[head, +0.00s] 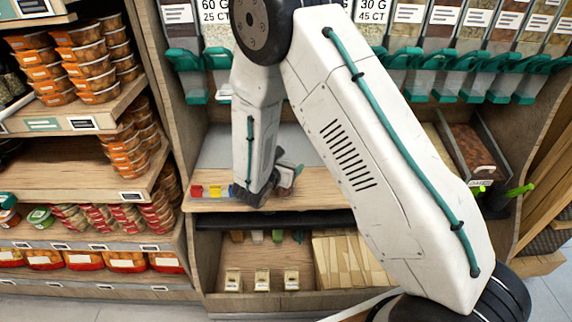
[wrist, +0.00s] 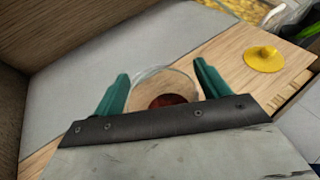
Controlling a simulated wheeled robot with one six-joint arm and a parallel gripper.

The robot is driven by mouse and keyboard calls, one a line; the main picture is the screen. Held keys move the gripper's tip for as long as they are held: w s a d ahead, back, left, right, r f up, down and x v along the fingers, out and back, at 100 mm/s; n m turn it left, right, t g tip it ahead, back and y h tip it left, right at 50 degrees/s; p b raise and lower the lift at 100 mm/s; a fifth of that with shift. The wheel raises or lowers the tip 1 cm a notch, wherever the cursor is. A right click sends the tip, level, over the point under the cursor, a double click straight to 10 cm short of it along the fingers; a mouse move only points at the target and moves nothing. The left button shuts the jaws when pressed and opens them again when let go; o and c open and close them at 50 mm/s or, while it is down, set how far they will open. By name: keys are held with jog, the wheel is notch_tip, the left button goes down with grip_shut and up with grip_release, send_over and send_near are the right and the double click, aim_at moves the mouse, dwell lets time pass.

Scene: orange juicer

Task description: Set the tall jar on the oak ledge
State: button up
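In the wrist view, a round clear glass jar (wrist: 165,82) with dark red contents sits between the teal fingers of my gripper (wrist: 162,85). The fingers meet its two sides. Its height is hidden, because I see it from above. The oak also shows in the wrist view (wrist: 228,52). I cannot tell whether the jar's base touches the surface.
A yellow knobbed disc (wrist: 263,58) lies on the oak to the right of the jar. Small red (head: 197,191) and yellow (head: 214,190) pieces sit at the ledge's front left. A grey panel (wrist: 100,70) lies beside the oak. Dispensers with teal spouts (head: 400,60) hang above.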

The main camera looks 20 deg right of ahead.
jog(key=shift+o, duration=0.3)
jog(key=shift+r, duration=0.15)
jog(key=shift+s+a+r, duration=0.1)
jog(key=shift+s+a, duration=0.05)
jog(key=shift+a, duration=0.05)
jog(key=v, duration=1.1)
jog(key=s+d+r+m+g, duration=0.8)
jog(key=s+d+r+m, duration=0.4)
jog(key=d+r+m, duration=0.3)
jog(key=s+a+r+m+y, duration=0.2)
jog(key=s+r+m+y, duration=0.2)
jog(key=s, duration=0.5)
jog(key=s+a+r+m+y, duration=0.2)
jog(key=s+r+m+y, duration=0.3)
jog(key=s+m, duration=0.3)
jog(key=shift+s+a+y, duration=0.3)
jog(key=shift+s+y, duration=0.1)
jog(key=shift+s, duration=0.25)
jog(key=shift+d, duration=0.1)
